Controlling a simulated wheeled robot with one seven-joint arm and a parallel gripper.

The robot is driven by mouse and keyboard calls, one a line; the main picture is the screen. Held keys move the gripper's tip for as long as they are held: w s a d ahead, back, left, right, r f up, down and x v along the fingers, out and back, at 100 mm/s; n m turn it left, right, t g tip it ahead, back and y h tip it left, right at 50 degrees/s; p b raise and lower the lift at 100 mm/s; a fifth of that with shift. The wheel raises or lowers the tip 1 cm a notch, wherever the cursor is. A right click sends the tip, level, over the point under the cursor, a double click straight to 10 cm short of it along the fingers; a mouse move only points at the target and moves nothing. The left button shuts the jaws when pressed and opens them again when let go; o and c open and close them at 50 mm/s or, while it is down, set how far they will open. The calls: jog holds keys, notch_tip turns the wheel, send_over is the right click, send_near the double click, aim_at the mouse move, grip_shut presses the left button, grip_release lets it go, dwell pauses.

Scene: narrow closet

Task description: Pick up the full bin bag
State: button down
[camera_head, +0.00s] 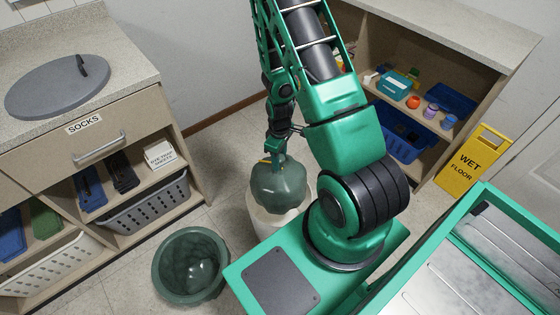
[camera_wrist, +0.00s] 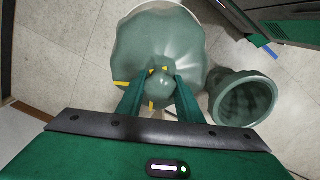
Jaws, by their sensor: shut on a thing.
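The full bin bag is a dark green, bulging bag (camera_head: 279,187) with a gathered neck and yellow ties. It also shows in the wrist view (camera_wrist: 160,50). My gripper (camera_head: 277,148) is above the bag, and in the wrist view its two green fingers (camera_wrist: 160,88) are shut on the bag's neck. The bag is upright, over a whitish round bin (camera_head: 262,222) whose rim shows around and below it. The bag hides most of the bin's opening, so I cannot tell whether its bottom is clear of the rim.
A green bin (camera_head: 165,270) with a shiny green lining stands on the floor to the left. A counter with a "SOCKS" drawer (camera_head: 95,140) and baskets is at left. Shelves with blue crates (camera_head: 400,135) and a yellow wet-floor sign (camera_head: 473,162) are at right. Floor between is narrow.

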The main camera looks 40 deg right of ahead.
dwell(0.3)
jog(key=shift+r, duration=2)
